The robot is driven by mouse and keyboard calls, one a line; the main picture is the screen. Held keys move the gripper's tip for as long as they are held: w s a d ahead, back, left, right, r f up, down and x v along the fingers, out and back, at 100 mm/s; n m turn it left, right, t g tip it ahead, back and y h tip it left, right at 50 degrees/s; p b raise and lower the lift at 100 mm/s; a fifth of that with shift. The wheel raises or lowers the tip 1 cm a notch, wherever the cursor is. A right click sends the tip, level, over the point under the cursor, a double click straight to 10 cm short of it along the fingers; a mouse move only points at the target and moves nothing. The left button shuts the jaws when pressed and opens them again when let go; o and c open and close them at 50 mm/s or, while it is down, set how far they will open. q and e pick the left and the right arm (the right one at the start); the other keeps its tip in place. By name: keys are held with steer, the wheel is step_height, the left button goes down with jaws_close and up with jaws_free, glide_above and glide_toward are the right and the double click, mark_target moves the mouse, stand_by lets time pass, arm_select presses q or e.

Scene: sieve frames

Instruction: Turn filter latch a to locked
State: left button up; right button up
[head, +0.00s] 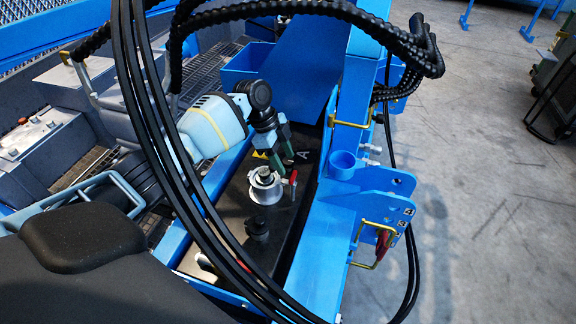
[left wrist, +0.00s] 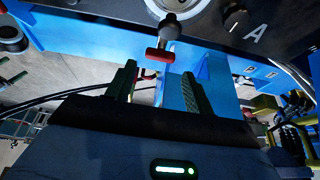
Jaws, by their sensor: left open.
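Filter latch a (head: 292,178) is a small lever with a red handle beside a silver round filter housing (head: 265,195), on a black panel near the letter A. In the left wrist view the red handle (left wrist: 159,54) lies crosswise at the end of a grey stem, just beyond the fingertips and roughly centred between them. My left gripper (head: 281,160) is open and empty, its dark green fingers above and behind the housing, close to the latch. It also shows in the left wrist view (left wrist: 159,74). I cannot tell whether a finger touches the handle. My right gripper is not in view.
A black knob (head: 257,228) stands on the panel in front of the housing. A blue frame (head: 325,220) with a cup-like holder (head: 342,162) runs along the right. Black hoses (head: 150,120) cross the view at the left. The concrete floor (head: 490,180) at right is largely clear.

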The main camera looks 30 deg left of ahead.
arm_select(q)
steer(key=shift+v, duration=1.35)
